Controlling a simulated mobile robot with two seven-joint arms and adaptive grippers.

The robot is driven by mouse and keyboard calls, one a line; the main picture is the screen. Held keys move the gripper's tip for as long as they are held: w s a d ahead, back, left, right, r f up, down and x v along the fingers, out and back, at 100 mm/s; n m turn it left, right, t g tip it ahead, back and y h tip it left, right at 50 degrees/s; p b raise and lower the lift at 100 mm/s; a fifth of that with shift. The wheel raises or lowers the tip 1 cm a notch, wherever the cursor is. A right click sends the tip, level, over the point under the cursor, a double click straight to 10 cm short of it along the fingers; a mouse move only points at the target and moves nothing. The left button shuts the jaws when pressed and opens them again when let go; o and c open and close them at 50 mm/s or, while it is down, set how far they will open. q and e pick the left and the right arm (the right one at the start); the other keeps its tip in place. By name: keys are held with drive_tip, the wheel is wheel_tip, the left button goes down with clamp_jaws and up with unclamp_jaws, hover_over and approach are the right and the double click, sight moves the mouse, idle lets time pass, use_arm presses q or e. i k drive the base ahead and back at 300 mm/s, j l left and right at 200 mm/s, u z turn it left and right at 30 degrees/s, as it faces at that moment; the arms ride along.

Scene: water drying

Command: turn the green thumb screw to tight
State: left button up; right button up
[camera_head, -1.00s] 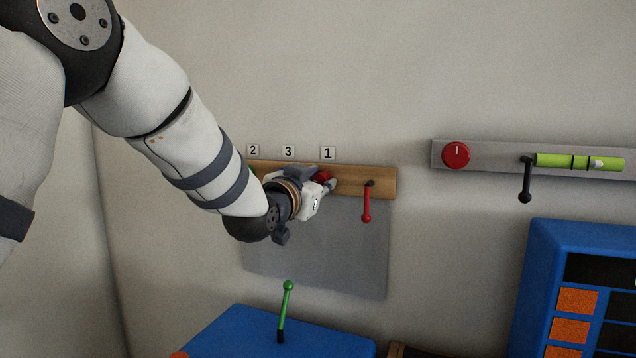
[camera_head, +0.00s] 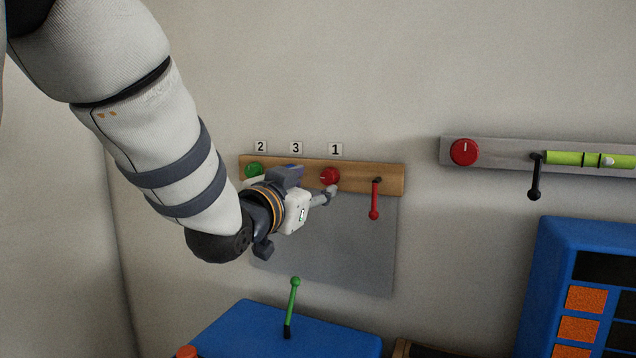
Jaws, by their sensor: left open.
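The green thumb screw (camera_head: 254,169) is a round knob at the left end of a wooden rail (camera_head: 390,180), below the label 2. Its lower part is close to a pale fingertip in the picture, and I cannot tell if they touch. My left gripper (camera_head: 292,188) is open in front of the rail, with one finger near the red knob (camera_head: 330,176) under label 1 and the other near the green screw. A bit of blue shows under label 3, mostly hidden by the gripper. My right gripper is not in view.
A red lever (camera_head: 375,200) hangs at the rail's right end, above a grey panel (camera_head: 370,250). A green-handled lever (camera_head: 294,290) rises from a blue box (camera_head: 235,330) below. At right are a grey rail (camera_head: 490,155) and a blue cabinet (camera_head: 555,260).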

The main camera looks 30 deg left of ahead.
sight(252, 170)
drive_tip(key=k+l, duration=0.1)
drive_tip(key=k, duration=0.9)
